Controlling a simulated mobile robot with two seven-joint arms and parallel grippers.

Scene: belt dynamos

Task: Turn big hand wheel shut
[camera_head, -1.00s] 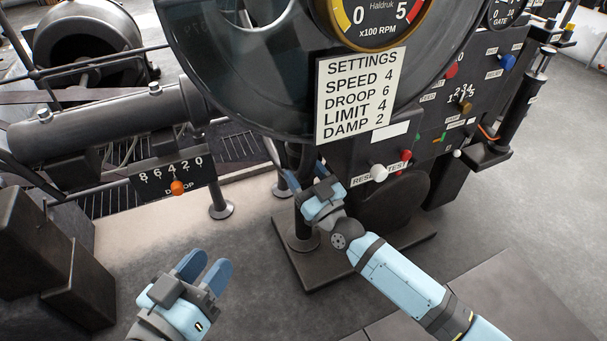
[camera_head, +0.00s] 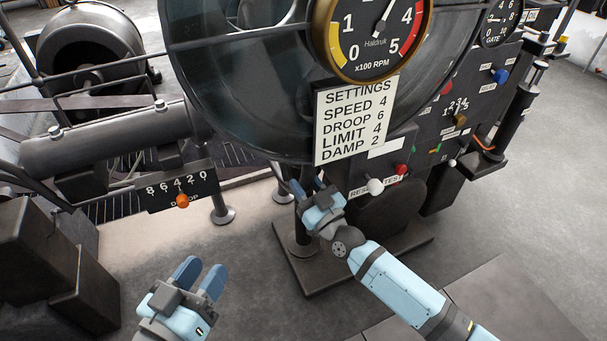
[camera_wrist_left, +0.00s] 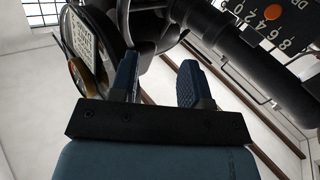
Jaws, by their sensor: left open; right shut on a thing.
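A large dark round rim with spoke-like bars (camera_head: 215,125) fills the top middle of the head view, behind the settings plate; I take it as the big hand wheel. My right gripper (camera_head: 309,185) is just below its lower edge, by a dark upright post (camera_head: 299,225). It is shut on a dark part between its fingers; what this is stays mostly hidden. My left gripper (camera_head: 199,277) is open and empty above the floor at lower left. In the left wrist view its two fingers (camera_wrist_left: 158,80) stand apart with nothing held.
Open floor lies between my arms.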

